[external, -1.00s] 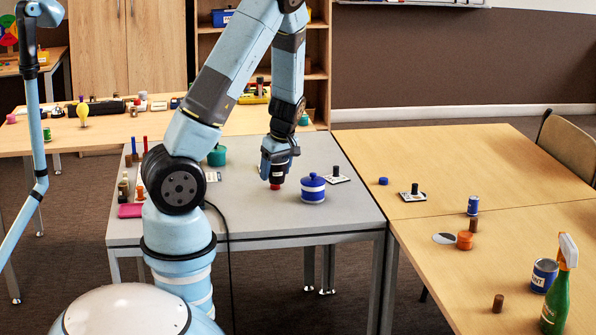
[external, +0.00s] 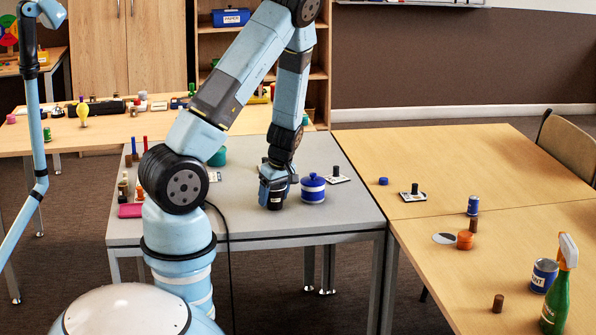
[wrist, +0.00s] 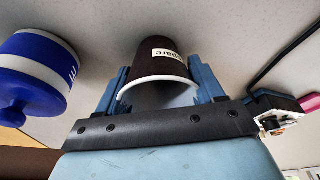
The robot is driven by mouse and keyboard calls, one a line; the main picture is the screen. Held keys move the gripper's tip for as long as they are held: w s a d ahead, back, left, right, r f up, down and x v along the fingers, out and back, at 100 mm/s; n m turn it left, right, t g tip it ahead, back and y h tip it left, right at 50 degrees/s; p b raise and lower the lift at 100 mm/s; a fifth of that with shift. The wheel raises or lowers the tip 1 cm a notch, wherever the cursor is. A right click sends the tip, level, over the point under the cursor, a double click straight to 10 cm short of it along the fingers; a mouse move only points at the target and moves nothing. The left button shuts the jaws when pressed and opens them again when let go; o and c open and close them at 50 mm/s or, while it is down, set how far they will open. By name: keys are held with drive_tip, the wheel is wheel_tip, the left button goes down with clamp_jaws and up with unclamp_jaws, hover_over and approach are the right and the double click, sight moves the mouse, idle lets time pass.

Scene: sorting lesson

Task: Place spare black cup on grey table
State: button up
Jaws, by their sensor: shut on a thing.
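The black cup (wrist: 148,58) has a white rim and a white label reading "spare". In the wrist view it sits between the two blue fingers of my gripper (wrist: 160,88), which is shut on it. Its open end faces my wrist. In the external view my gripper (external: 275,197) points down low over the grey table (external: 240,222), left of a blue-and-white lidded jar (external: 313,190). The cup is mostly hidden there, and I cannot tell for sure whether its base touches the tabletop.
The jar (wrist: 38,75) is close beside the cup. A teal container (external: 218,157) and a pink item (external: 130,211) are to the left. The front of the grey table is clear. Wooden tables adjoin at right.

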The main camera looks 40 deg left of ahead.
drive_tip(key=o, duration=1)
